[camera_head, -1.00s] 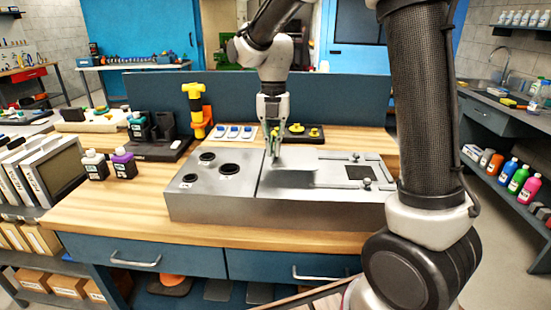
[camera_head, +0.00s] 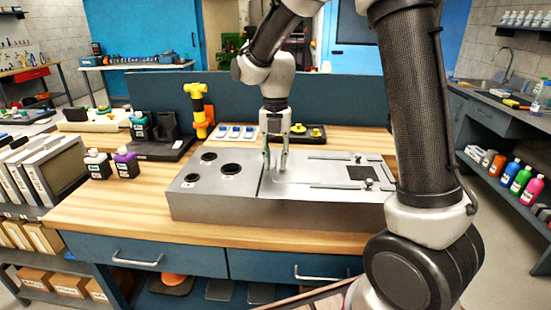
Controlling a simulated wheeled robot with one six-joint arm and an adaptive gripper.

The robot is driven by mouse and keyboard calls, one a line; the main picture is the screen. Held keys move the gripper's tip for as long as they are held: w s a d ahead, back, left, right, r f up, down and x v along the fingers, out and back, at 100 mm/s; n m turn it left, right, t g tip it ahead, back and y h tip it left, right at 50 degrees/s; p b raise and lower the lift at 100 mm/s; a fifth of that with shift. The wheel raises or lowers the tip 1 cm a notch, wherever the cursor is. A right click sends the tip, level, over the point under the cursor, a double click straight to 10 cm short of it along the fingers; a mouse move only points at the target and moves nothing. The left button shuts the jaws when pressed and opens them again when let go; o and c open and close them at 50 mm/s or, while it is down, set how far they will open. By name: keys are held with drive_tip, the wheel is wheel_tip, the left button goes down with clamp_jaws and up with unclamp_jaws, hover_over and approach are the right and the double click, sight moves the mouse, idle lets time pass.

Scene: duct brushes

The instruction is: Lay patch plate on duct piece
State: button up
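The grey metal duct piece (camera_head: 240,206) lies on the wooden bench. Its right section has a dark square opening (camera_head: 361,173) between two thin rails with knobs. My gripper (camera_head: 276,169) points down at the middle of the duct piece, left of the opening. Its two fingers stand apart with nothing visible between them. The fingertips are close to the top surface; I cannot tell whether they touch it. I cannot make out a separate patch plate; grey metal blends together around the fingertips.
Round holes (camera_head: 231,168) are in the duct's left section. A yellow-and-orange tool (camera_head: 200,108), a dark holder (camera_head: 160,148) and two bottles (camera_head: 125,162) stand left and behind. White pads with blue tops (camera_head: 235,132) and a tray with yellow parts (camera_head: 318,133) lie behind. The front-left bench is clear.

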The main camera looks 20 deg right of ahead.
drive_tip(key=shift+r, duration=0.15)
wheel_tip(320, 180, up, 12)
drive_tip(key=w, duration=0.1)
drive_tip(key=s+d+r+m+t, duration=0.35)
drive_tip(key=s+d+m, duration=0.75)
drive_tip(key=m, duration=0.4)
drive_tip(key=s+d+f+m+t, duration=0.1)
drive_tip(key=s+d+m, duration=0.1)
drive_tip(key=s+m, duration=0.4)
drive_tip(key=s+d+f+m+t, duration=0.1)
drive_tip(key=s+d+f+m, duration=0.1)
drive_tip(key=s+m, duration=0.5)
drive_tip(key=m, duration=0.3)
drive_tip(key=shift+f+m, duration=0.2)
drive_tip(key=shift+m, duration=0.1)
